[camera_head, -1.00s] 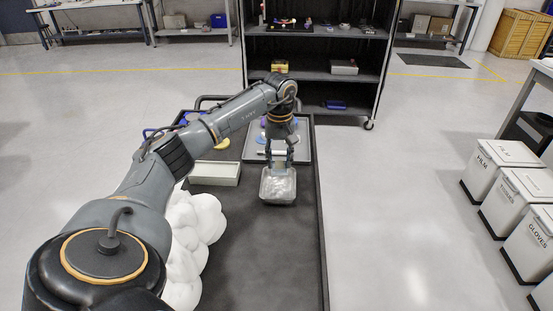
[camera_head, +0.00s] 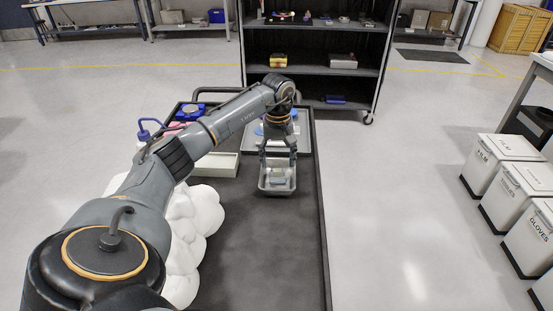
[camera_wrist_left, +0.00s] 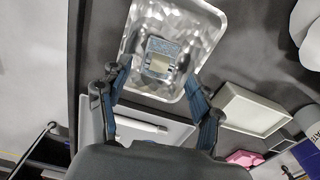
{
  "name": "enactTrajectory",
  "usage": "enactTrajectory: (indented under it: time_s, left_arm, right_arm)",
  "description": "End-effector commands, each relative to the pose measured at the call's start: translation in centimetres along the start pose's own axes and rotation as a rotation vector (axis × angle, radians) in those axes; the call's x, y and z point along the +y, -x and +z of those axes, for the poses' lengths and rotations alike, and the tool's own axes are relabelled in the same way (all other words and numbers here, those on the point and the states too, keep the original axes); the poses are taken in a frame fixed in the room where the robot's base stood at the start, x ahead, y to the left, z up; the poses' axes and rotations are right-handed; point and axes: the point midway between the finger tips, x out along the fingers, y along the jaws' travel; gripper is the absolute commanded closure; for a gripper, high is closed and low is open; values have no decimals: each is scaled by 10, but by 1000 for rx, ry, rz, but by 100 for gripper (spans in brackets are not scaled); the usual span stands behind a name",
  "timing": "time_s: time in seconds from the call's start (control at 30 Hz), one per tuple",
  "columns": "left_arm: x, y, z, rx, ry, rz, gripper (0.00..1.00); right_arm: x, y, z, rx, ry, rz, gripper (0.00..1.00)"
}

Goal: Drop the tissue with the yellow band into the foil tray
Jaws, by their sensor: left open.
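The foil tray (camera_head: 290,190) is a shiny silver pan on the dark cart top, and it also fills the upper middle of the left wrist view (camera_wrist_left: 205,25). A small blue-grey tissue bundle (camera_wrist_left: 166,47) with a pale yellowish band appears inside the tray; it shows small in the head view (camera_head: 278,178). My left gripper (camera_head: 278,163) is over the tray's far edge, with its fingers spread wide. In the left wrist view its fingertips (camera_wrist_left: 158,76) are either side of the bundle, with gaps between. My right gripper is not in view.
A cream open box (camera_head: 226,162) stands left of the foil tray. A grey tray (camera_wrist_left: 178,133) with a white pen-like item (camera_wrist_left: 140,123) lies beyond it. White lumpy padding (camera_head: 190,235) is at the cart's left. The cart's near right surface is clear.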

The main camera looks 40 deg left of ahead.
Motion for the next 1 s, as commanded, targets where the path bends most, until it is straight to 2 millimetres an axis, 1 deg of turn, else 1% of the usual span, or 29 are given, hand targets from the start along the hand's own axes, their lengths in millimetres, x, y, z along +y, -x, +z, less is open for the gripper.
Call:
enactTrajectory:
  time_s: [0.07,0.17,0.27,0.5,0.6,0.7,0.83,1.0]
  left_arm:
    - [0,2,0,1,0,0,36]
    - [0,10,-1,3,0,2,36]
    - [1,26,-1,4,0,3,36]
    - [1,79,-1,4,1,3,36]
    - [0,96,-1,4,1,2,36]
    - [0,109,-1,2,1,2,36]
    - [0,118,0,0,1,1,36]
    - [0,120,0,-1,0,-1,36]
  right_arm:
    - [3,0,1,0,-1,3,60]
    - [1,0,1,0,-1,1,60]
    - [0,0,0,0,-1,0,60]
    - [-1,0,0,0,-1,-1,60]
    - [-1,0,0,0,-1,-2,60]
    - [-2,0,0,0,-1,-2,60]
    - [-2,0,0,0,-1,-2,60]
    - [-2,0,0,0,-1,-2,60]
